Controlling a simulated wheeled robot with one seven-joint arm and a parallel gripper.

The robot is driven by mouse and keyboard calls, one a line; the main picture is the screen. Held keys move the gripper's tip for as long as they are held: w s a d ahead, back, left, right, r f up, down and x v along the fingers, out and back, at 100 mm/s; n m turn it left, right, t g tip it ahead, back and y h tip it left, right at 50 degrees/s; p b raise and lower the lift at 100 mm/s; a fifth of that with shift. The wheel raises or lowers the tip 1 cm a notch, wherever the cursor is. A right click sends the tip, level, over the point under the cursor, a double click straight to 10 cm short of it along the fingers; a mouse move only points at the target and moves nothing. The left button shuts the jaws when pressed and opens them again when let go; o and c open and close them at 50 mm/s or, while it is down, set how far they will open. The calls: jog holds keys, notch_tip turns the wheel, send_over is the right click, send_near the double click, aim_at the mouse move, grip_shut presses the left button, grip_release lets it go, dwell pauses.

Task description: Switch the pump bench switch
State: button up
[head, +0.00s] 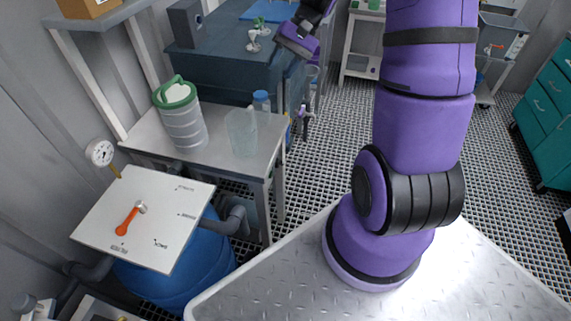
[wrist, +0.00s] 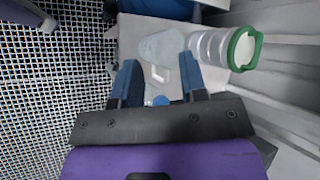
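I cannot make out a switch clearly in either view. A dark blue bench (head: 225,62) stands at the back left, with a dark grey box (head: 186,24) at its left end; whether this is the pump bench I cannot tell. My gripper (head: 298,40) hangs near the right side of this bench, its fingers hard to see there. In the wrist view my gripper (wrist: 159,64) is open, its two blue fingers apart with nothing held between them. It points down toward a white table with vessels.
The white table (head: 222,155) holds a green-lidded jar (head: 184,118), a clear jug (head: 242,132) and a blue-capped bottle (head: 261,100). A white panel (head: 100,210) with an orange lever (head: 127,220) and a gauge (head: 100,153) stands front left. Grated floor (head: 335,130) is open centrally.

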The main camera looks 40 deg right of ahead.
jog(key=w+d+f+m+t+y, duration=0.1)
jog(key=d+f+m+y, duration=0.15)
jog(key=f, duration=0.35)
jog(key=w+d+f+m+t+y, duration=0.1)
jog(key=w+d+f, duration=0.15)
jog(key=f, duration=0.35)
jog(key=s+d+f+m+t+y, duration=0.1)
jog(key=s+d+f+m+t, duration=0.2)
jog(key=f, duration=0.8)
jog(key=d+f+m+t+y, duration=0.1)
jog(key=d+f+m+t, duration=0.35)
jog(key=f, duration=0.65)
jog(key=m+t+h, duration=0.3)
jog(key=m+t, duration=0.2)
jog(key=t, duration=0.1)
send_near(283, 163)
jog(key=shift+g, duration=0.25)
jog(key=x, duration=0.9)
jog(key=shift+r, duration=0.15)
grip_shut()
